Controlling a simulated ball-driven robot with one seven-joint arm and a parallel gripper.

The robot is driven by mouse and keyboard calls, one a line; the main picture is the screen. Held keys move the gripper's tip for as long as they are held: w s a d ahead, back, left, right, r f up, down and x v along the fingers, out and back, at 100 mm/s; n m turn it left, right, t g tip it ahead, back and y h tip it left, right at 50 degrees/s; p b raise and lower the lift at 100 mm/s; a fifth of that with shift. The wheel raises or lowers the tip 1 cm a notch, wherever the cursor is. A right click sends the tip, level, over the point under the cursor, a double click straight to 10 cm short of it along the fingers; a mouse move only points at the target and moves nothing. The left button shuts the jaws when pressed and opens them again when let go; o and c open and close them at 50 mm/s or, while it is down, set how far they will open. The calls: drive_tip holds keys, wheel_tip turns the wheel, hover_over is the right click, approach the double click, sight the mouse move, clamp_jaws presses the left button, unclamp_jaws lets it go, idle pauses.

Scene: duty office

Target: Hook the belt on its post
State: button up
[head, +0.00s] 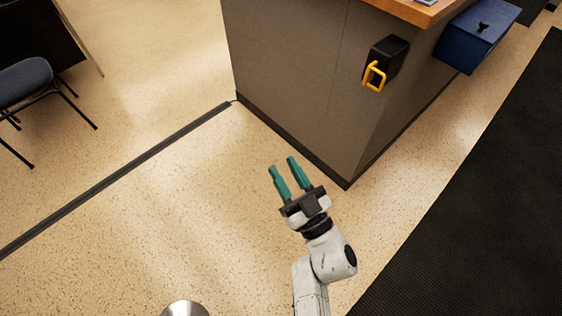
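A black box (387,57) with a yellow loop-shaped handle (374,76) is fixed high on the side of the grey counter. It looks like the belt's housing with the belt end at its front. No drawn-out belt strap shows. A rounded silver top (185,309) shows at the bottom edge, cut off by the frame; I cannot tell whether it is the post. My gripper (282,163) is open and empty, with its two green fingers apart. In the picture it is below and left of the yellow handle, clear of it.
The grey counter (300,90) has a wooden top (405,9) and a blue box (477,35) on its right side. A dark strip (120,178) crosses the floor at left. A chair (27,85) stands at far left. A black mat (480,200) lies at right.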

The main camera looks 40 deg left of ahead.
drive_tip(key=v, duration=0.8)
drive_tip(key=shift+d+b, duration=0.2)
drive_tip(key=shift+b, duration=0.25)
drive_tip(key=shift+c, duration=0.8)
